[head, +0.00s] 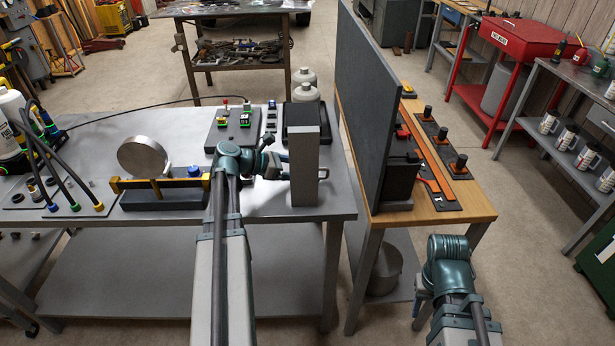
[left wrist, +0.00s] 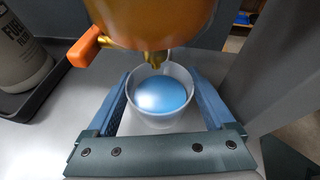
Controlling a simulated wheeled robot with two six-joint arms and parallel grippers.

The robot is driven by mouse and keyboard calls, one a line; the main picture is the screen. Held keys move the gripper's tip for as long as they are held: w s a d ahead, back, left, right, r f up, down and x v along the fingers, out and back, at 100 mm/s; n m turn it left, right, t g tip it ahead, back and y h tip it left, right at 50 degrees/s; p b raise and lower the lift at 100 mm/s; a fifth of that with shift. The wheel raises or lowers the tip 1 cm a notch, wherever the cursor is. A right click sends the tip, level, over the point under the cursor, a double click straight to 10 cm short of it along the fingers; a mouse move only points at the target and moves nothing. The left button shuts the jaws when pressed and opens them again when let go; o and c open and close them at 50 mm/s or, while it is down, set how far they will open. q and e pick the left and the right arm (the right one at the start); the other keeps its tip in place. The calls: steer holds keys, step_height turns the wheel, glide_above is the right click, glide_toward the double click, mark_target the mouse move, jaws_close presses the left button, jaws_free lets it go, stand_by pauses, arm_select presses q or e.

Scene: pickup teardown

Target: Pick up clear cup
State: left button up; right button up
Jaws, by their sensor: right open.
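In the left wrist view a clear cup (left wrist: 160,118) stands upright on a grey surface, with a smooth blue fill inside. The two blue fingers of my left gripper (left wrist: 162,92) lie on either side of it. I cannot tell whether the pads touch its wall. In the head view the cup does not show; my left gripper (head: 280,172) is at the grey post (head: 304,155), its fingers unclear. My right gripper (head: 421,308) is open and low at the right, off the benches, partly hidden by my arm.
An orange vessel (left wrist: 155,18) with a brass nozzle hangs close over the cup. A white bottle (left wrist: 22,60) stands in a dark tray at left. A tall dark panel (head: 365,95) divides the grey bench (head: 250,215) from the wooden one (head: 475,203). A round metal disc (head: 143,157) stands at left.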

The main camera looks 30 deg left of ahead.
arm_select(q)
steer(key=c, duration=0.8)
steer(key=shift+c, duration=0.2)
steer(key=shift+r, duration=0.2)
steer(key=shift+r+p, duration=0.4)
steer(key=shift+p, duration=0.15)
steer(key=shift+w+a+r, duration=0.1)
steer(key=shift+r, duration=0.05)
steer(key=w+a, duration=0.5)
steer(key=w, duration=0.2)
steer(key=w+a, duration=0.3)
steer(key=shift+w+a, duration=0.2)
steer(key=shift+a, duration=0.1)
step_height(320, 180, up, 14)
steer(key=p, duration=1.4)
steer(key=shift+s+d+f, duration=0.2)
steer(key=shift+s+d, duration=0.05)
steer(key=shift+s, duration=0.05)
